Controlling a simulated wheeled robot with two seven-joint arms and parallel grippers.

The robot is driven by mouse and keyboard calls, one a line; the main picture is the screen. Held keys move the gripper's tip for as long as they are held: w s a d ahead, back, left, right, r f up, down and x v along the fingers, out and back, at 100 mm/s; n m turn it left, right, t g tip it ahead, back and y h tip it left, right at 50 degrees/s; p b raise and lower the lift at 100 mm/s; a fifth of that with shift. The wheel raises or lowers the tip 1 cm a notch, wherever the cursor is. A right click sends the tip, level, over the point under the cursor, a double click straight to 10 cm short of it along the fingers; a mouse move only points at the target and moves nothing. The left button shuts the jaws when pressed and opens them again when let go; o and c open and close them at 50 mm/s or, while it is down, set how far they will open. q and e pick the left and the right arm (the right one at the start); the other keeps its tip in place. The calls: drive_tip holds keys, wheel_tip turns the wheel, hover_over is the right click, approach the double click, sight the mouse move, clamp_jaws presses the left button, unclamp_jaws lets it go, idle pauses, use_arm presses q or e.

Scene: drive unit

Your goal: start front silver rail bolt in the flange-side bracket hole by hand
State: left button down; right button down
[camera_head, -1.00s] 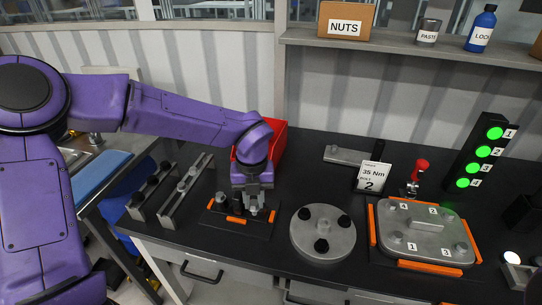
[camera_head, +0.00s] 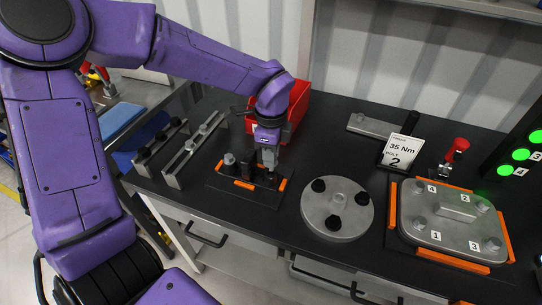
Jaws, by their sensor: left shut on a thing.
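My left gripper (camera_head: 268,158) points down over the right part of a small black tray with orange edge strips (camera_head: 222,186). It is shut on a small part, mostly hidden by the fingers; I cannot tell if that is the silver rail bolt. Grey and dark upright pieces (camera_head: 230,164) stand in the tray to its left. A silver rail (camera_head: 190,152) with bolts on it lies to the left of the tray, beside a second, darker-topped rail (camera_head: 160,142). The round grey flange (camera_head: 337,222) with several dark knobs lies to the right. My right gripper is out of view.
A red bin (camera_head: 299,104) stands close behind my left gripper. A "35 Nm, bolt 2" sign (camera_head: 400,151), a red-handled tool (camera_head: 455,150) and a numbered grey cover plate (camera_head: 440,239) in orange corners are at the right. Bench top between tray and flange is clear.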

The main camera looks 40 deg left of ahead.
use_arm(q)
drive_tip(key=n+b, duration=0.2)
drive_tip(key=b, duration=0.1)
drive_tip(key=n+b, duration=0.5)
drive_tip(key=shift+f+b, duration=0.3)
drive_tip(key=shift+f, duration=0.05)
drive_tip(key=shift+r+n, duration=0.35)
drive_tip(key=shift+n, duration=0.25)
drive_tip(key=shift+s+r+n+p, duration=0.15)
drive_tip(key=shift+n+p, duration=0.2)
drive_tip(key=shift+n, duration=0.15)
drive_tip(key=shift+f+b, duration=0.35)
drive_tip(key=shift+b, duration=0.1)
drive_tip(key=shift+f+b, duration=0.3)
drive_tip(key=shift+b, duration=0.1)
